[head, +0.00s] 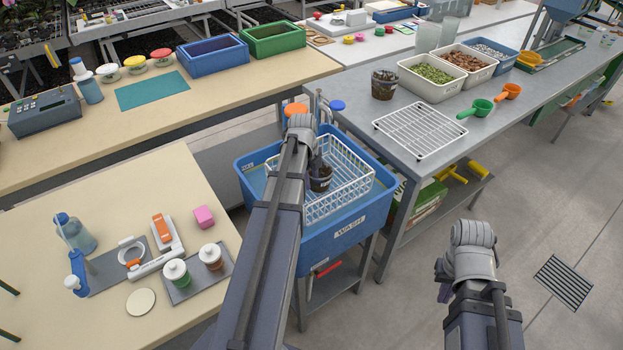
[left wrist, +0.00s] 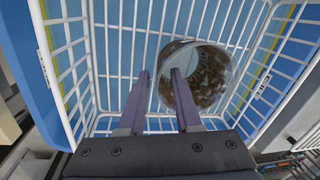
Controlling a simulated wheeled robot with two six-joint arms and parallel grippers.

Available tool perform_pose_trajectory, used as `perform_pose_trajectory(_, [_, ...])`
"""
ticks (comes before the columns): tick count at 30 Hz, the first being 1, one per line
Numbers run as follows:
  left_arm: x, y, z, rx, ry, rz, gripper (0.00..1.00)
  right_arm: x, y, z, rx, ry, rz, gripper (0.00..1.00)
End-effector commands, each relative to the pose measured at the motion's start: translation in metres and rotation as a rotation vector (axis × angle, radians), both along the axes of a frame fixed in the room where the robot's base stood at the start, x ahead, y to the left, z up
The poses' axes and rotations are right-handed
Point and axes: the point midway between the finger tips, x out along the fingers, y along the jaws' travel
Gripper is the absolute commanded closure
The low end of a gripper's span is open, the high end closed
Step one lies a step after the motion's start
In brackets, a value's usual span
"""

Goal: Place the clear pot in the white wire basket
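The white wire basket (head: 348,170) sits in a blue tub marked WASH (head: 335,235). A clear pot (head: 320,184) with brown chunky filling is inside the basket. In the left wrist view the clear pot (left wrist: 212,78) lies against the basket wires (left wrist: 120,60), its mouth angled in the picture. My left gripper (head: 317,165) reaches into the basket at the pot. In the left wrist view its fingers (left wrist: 160,95) are apart, one overlapping the pot's near left side, the other beside it with blue showing between. My right gripper (head: 442,285) hangs over the floor, mostly hidden by its wrist.
A similar filled pot (head: 384,84) stands on the grey bench (head: 345,108), near a white wire rack (head: 420,130) and cream bins (head: 432,78). Beige tables (head: 120,225) with bottles and trays are at left. The floor at right is clear around a drain grate (head: 563,282).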

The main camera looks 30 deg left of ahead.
Motion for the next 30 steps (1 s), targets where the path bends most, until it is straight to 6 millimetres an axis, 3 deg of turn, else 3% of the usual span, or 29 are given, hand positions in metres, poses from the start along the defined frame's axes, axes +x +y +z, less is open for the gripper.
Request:
perform_pose_trajectory(1, [-0.001,0.0,0.013,0.0,0.0,0.0,0.67,0.0,0.0,0.013,0.0,0.0,0.0,1.0])
perform_pose_trajectory(18, [-0.013,0.002,0.096,0.0,0.0,0.0,0.67,0.0,0.0,0.096,0.0,0.0,0.0,1.0])
perform_pose_trajectory(30, [-0.015,0.002,0.1,0.0,0.0,0.0,0.67,0.0,0.0,0.1,0.0,0.0,0.0,1.0])
